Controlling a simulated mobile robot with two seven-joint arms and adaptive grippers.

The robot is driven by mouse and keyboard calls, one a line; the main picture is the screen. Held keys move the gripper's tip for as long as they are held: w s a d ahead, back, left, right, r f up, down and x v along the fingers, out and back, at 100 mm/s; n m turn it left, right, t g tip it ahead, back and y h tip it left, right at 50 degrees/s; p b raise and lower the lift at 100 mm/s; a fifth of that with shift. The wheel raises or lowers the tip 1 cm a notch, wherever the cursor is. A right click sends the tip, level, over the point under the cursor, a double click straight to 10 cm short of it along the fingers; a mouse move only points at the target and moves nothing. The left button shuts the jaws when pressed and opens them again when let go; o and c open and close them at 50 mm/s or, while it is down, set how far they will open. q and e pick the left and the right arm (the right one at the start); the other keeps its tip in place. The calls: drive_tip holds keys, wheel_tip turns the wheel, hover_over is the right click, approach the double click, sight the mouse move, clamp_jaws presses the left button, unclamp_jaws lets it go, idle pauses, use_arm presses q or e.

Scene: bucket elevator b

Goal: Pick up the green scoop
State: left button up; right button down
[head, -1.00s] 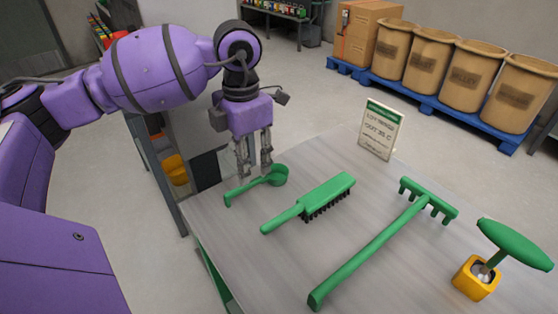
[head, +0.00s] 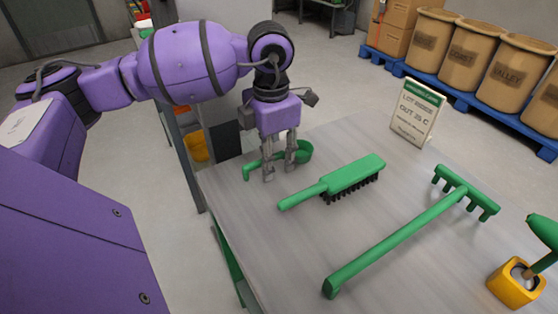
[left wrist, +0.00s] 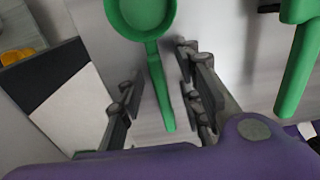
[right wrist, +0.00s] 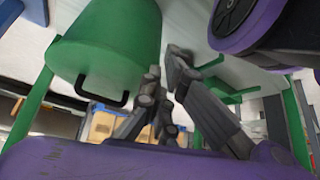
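The green scoop (head: 304,153) lies on the grey table near its far left edge, with its handle pointing left. My left gripper (head: 279,174) points down over the handle, and its fingers partly cover the scoop in the head view. In the left wrist view, the scoop's handle (left wrist: 160,88) runs between the two spread fingers, with gaps on both sides. The bowl (left wrist: 141,14) lies beyond the fingertips. My right gripper (right wrist: 163,66) is empty and shows only in the right wrist view. Its fingertips are close together, and I cannot tell whether they touch.
A green brush (head: 345,178), a green rake (head: 405,232) and a yellow block (head: 515,285) with a green-handled tool stand or lie on the table (head: 260,240). A sign (head: 417,110) stands at the back. A green cylindrical container (right wrist: 110,45) is close to my right gripper.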

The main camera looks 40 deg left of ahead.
use_arm(q)
drive_tip(key=c, duration=0.8)
clamp_jaws()
use_arm(e)
drive_tip(key=shift+s, duration=0.2)
drive_tip(key=shift+s+f, duration=0.1)
drive_tip(key=shift+f, duration=0.1)
